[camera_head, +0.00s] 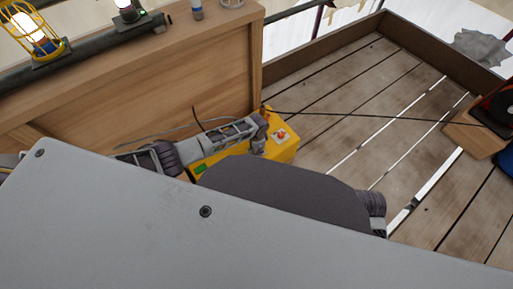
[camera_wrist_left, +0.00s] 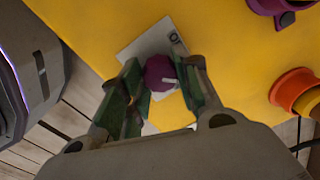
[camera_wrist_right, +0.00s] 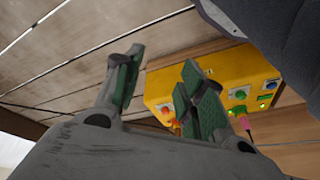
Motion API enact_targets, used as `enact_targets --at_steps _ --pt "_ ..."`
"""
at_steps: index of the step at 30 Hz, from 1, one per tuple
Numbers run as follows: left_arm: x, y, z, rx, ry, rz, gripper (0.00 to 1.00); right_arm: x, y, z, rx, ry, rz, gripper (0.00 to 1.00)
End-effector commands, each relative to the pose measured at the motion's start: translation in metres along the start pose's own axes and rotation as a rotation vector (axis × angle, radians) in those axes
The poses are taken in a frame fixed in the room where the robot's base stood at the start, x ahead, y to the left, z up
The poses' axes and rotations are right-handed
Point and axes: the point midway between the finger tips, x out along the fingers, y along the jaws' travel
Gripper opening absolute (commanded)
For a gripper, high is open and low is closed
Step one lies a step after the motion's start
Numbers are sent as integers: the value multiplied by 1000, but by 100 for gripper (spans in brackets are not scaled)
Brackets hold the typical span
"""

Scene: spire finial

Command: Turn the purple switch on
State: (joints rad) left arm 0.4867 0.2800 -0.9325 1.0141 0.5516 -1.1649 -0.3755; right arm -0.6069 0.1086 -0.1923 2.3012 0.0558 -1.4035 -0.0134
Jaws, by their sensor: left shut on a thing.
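The purple switch (camera_wrist_left: 160,73) is a round knob with a white pointer mark, set on a white label plate (camera_wrist_left: 145,45) with partly readable lettering. It is on the yellow control box (camera_wrist_left: 225,45). My left gripper (camera_wrist_left: 162,82) is shut on the switch, a finger on either side. In the head view my left gripper (camera_head: 262,125) is at the yellow box (camera_head: 285,150), and the switch cannot be made out there. In the right wrist view my right gripper (camera_wrist_right: 155,80) is open and empty, with the yellow box (camera_wrist_right: 205,70) beyond its fingers.
An orange-red round part (camera_wrist_left: 292,88) and another purple part (camera_wrist_left: 275,5) are on the box near my left gripper. A dark cable (camera_head: 370,117) runs from the box to the right. A wooden panel (camera_head: 130,75) stands behind. The plank floor (camera_head: 350,95) is mostly clear.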

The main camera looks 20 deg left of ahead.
Motion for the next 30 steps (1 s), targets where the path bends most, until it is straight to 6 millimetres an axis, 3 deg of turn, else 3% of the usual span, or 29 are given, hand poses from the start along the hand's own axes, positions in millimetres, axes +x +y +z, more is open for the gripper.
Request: enact_targets --at_steps 30 --pt "0 2 1 708 33 2 8 22 6 9 4 -46 12 40"
